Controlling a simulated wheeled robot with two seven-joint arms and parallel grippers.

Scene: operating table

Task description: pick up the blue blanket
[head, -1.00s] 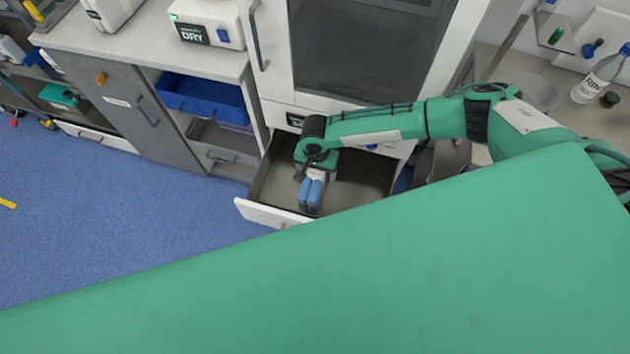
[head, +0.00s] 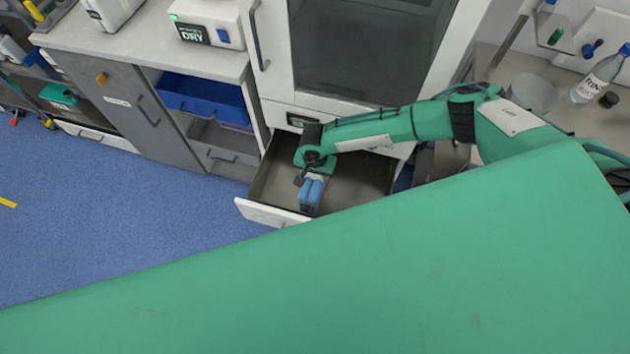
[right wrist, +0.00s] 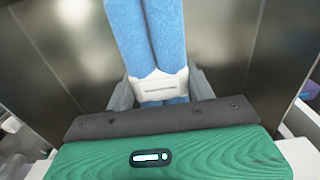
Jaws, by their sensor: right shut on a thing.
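The blue blanket (head: 311,194) is a folded, rolled bundle with a white band (right wrist: 157,92) around it. It is in the open drawer (head: 353,185), near the drawer's front left. My right gripper (head: 309,180) reaches down into the drawer and is shut on the blanket. In the right wrist view the blue blanket (right wrist: 150,35) runs away from the gripper (right wrist: 160,98), with a finger on either side of the band. The fingertips are partly hidden by the blanket. My left gripper is not in view.
The drawer's white front (head: 268,214) and metal walls stand close around my right gripper. A white cabinet (head: 275,60) with a dark glass door rises behind it. A blue tray (head: 205,97) is on the left. A bottle (head: 600,75) stands at upper right. Blue floor at left is clear.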

